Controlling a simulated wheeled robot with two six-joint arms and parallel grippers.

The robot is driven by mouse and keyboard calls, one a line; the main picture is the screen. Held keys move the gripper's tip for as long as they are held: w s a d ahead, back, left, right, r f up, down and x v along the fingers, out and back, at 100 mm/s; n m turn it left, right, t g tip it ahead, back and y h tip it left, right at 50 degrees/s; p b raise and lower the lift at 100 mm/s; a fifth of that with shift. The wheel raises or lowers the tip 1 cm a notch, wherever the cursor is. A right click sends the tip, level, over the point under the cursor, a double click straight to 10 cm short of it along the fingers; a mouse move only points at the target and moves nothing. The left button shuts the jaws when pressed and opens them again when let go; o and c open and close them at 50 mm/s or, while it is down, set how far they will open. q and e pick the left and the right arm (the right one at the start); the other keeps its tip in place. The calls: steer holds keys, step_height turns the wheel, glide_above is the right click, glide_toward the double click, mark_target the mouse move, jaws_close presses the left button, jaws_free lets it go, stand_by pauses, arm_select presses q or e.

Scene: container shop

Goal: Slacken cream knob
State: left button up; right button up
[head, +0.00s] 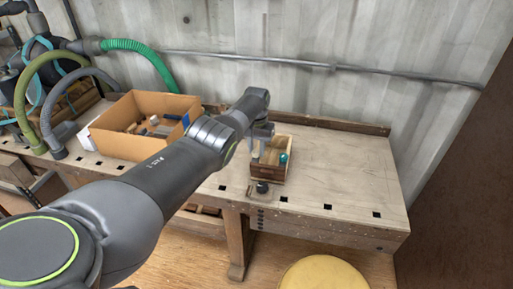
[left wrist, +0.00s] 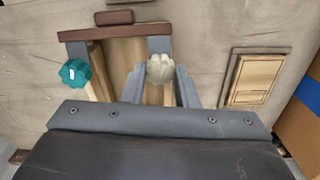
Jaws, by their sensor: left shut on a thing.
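The cream knob (left wrist: 160,68) is pale and lobed, and sits on a grey bracket of a small wooden box-like fixture (head: 268,173) on the workbench. My left gripper (left wrist: 161,78) is shut on the cream knob, one finger on each side of it. In the head view my left gripper (head: 259,143) reaches down over the fixture, and my arm hides part of it. A teal knob (left wrist: 75,72) sits on the left bracket in the left wrist view, apart from the fingers. It also shows in the head view (head: 283,158). My right gripper is not in view.
An open cardboard box (head: 118,143) with several items stands on the bench left of the fixture. The bench (head: 345,180) is clear to the right. A yellow round stool (head: 325,275) stands in front.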

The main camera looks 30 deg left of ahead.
mark_target(257, 150)
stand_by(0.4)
arm_select(q)
steer(key=o, duration=1)
steer(key=shift+r+p, duration=0.45)
steer(key=shift+r, duration=0.15)
step_height(257, 150, up, 6)
steer(key=shift+f+p, duration=0.25)
steer(key=shift+p, duration=0.6)
step_height(257, 150, up, 11)
steer(key=b, duration=0.1)
steer(key=shift+f+b, duration=0.15)
steer(key=shift+b, duration=0.15)
